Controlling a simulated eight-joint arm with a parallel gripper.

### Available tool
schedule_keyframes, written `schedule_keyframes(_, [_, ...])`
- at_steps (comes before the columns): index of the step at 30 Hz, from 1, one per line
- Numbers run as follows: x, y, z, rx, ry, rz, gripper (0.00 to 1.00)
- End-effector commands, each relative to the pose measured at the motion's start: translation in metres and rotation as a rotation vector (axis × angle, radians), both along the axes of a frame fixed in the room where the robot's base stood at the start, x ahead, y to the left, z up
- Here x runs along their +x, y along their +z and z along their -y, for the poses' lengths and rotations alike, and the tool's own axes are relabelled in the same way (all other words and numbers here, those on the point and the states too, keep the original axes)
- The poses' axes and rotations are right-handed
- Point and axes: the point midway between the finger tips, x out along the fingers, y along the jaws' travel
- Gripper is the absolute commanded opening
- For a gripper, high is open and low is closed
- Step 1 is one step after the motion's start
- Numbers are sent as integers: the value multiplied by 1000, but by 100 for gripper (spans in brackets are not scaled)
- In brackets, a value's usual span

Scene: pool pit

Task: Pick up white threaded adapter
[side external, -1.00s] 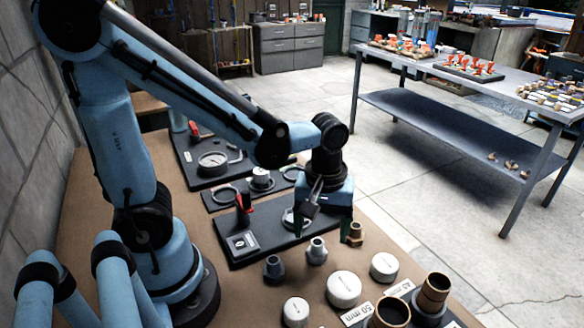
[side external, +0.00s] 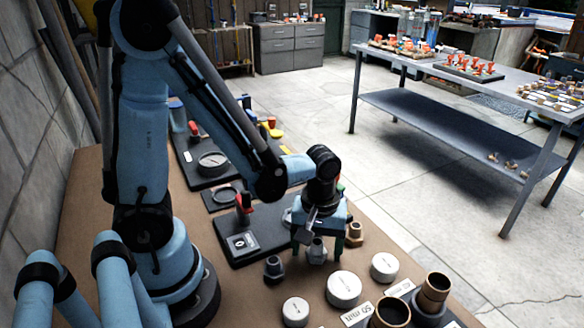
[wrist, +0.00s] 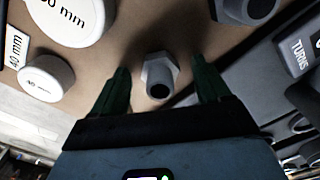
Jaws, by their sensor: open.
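The white threaded adapter (side external: 317,252), pale grey in this light with a hex collar, stands upright on the brown bench top. My gripper (side external: 317,245) is above it, pointing down, with its green fingers open. In the wrist view the adapter (wrist: 160,72) shows between the two fingertips of my gripper (wrist: 161,80), with a gap on each side. The fingers are empty. In the side view my gripper partly hides the adapter's top.
White round caps (side external: 343,289) and brown cups (side external: 434,291) are in front. A dark gauge panel (side external: 245,245) lies behind.

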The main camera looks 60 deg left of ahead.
Motion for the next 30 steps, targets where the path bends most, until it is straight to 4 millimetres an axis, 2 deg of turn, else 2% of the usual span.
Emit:
schedule_keyframes(3, [0, 0, 0, 0, 0, 0, 76])
schedule_keyframes(15, [0, 0, 0, 0, 0, 0, 17])
schedule_keyframes(24, [0, 1, 0, 0, 0, 0, 16])
schedule_keyframes(30, [0, 9, 0, 0, 0, 0, 16])
